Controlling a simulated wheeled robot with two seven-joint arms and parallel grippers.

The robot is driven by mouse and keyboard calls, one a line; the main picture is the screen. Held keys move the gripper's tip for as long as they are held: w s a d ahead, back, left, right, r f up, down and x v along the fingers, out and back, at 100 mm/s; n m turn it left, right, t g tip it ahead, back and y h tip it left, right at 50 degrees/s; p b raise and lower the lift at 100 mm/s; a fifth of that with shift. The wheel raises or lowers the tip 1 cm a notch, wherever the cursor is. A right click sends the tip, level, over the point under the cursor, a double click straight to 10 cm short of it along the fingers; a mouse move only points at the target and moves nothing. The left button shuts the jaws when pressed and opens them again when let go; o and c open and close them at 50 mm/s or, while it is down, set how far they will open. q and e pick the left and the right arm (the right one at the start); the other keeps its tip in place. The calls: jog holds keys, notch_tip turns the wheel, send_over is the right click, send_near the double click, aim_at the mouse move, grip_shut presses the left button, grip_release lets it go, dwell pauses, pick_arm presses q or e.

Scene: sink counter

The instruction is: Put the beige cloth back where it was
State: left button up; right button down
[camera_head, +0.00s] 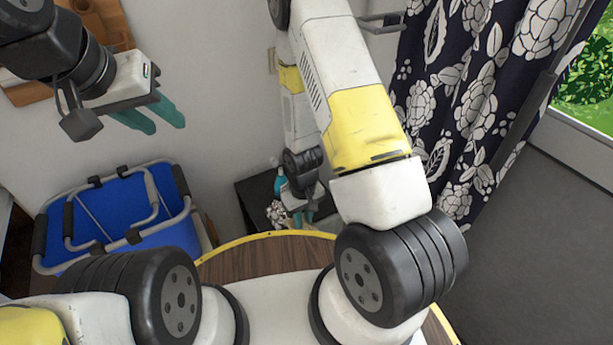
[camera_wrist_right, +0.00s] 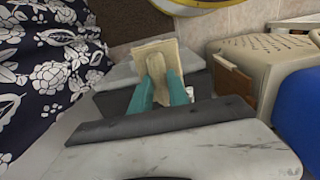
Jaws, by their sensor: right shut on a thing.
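The beige cloth (camera_wrist_right: 157,62) shows in the right wrist view as a pale, flat, folded piece between the teal fingers of my right gripper (camera_wrist_right: 163,84). My right gripper is shut on it. In the head view my right gripper (camera_head: 303,219) points down, small and far off, beside a dark surface near the wall; I cannot make out the cloth there. My left gripper (camera_head: 158,116) is at the upper left of the head view, its teal fingers apart and empty.
A blue basket with a grey frame (camera_head: 120,212) stands at the left. A dark low top (camera_head: 254,192) is near my right gripper. A patterned curtain (camera_head: 470,90) hangs at the right. A beige crate (camera_wrist_right: 255,62) shows in the wrist view.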

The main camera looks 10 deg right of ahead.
jog(key=w+d, duration=0.2)
jog(key=w, duration=0.2)
jog(key=w+d+f, duration=0.1)
jog(key=w+d, duration=0.1)
jog(key=w, duration=0.3)
jog(key=w+d, duration=0.2)
jog(key=w, duration=0.3)
jog(key=shift+d+f, duration=0.2)
jog(key=shift+f, duration=0.05)
jog(key=shift+w+d+f, duration=0.15)
jog(key=shift+w+f, duration=0.05)
jog(key=shift+f, duration=1.55)
jog(key=c, duration=1.3)
grip_release()
jog(key=shift+o, duration=0.2)
